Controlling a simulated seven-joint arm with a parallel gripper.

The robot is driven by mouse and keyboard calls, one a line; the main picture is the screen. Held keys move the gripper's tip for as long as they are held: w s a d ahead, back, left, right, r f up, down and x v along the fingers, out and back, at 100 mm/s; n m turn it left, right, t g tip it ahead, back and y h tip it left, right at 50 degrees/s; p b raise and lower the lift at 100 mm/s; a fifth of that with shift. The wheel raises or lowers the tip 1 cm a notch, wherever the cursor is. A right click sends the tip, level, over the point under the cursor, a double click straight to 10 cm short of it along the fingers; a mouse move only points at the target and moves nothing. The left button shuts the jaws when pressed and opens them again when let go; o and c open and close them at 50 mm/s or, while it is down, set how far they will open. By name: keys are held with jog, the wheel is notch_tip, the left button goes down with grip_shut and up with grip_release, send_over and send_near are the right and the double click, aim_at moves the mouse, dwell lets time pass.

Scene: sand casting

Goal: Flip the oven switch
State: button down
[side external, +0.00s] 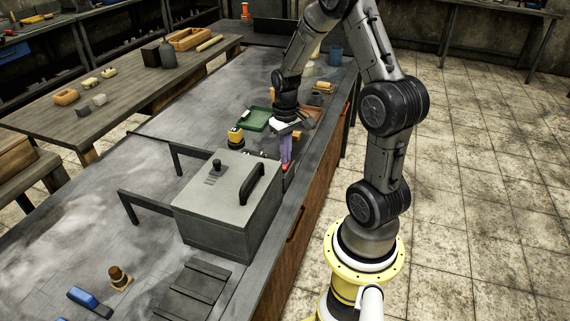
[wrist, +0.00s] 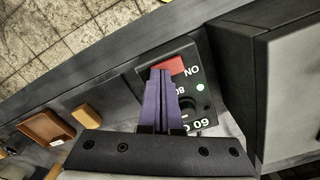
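The oven is a grey box (side external: 205,225) with a black handle on its lid, on the dark bench in the side view; part of its body shows at the right of the wrist view.
A yellow-and-black object (side external: 236,137) and a green tray (side external: 255,119) stand behind the oven. An orange-brown tray (wrist: 44,130) and a small wooden block (wrist: 86,116) lie near the panel. The bench edge (wrist: 60,97) is close by, with open floor beyond.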

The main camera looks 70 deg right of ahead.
jog(key=shift+r, duration=3.45)
jog(key=w+a+r+n+t+h, duration=0.1)
jog(key=w+a+r+n+t, duration=0.2)
jog(key=a+r, duration=0.9)
jog(key=s+a+n+t+y, duration=0.1)
jog(key=s+a+n+t, duration=0.1)
jog(key=s+a, duration=0.7)
jog(key=s+n, duration=0.1)
jog(key=s, duration=0.2)
jog(key=shift+s+a+t, duration=0.15)
jog(key=shift+a+t, duration=0.15)
jog(key=shift+a, duration=0.05)
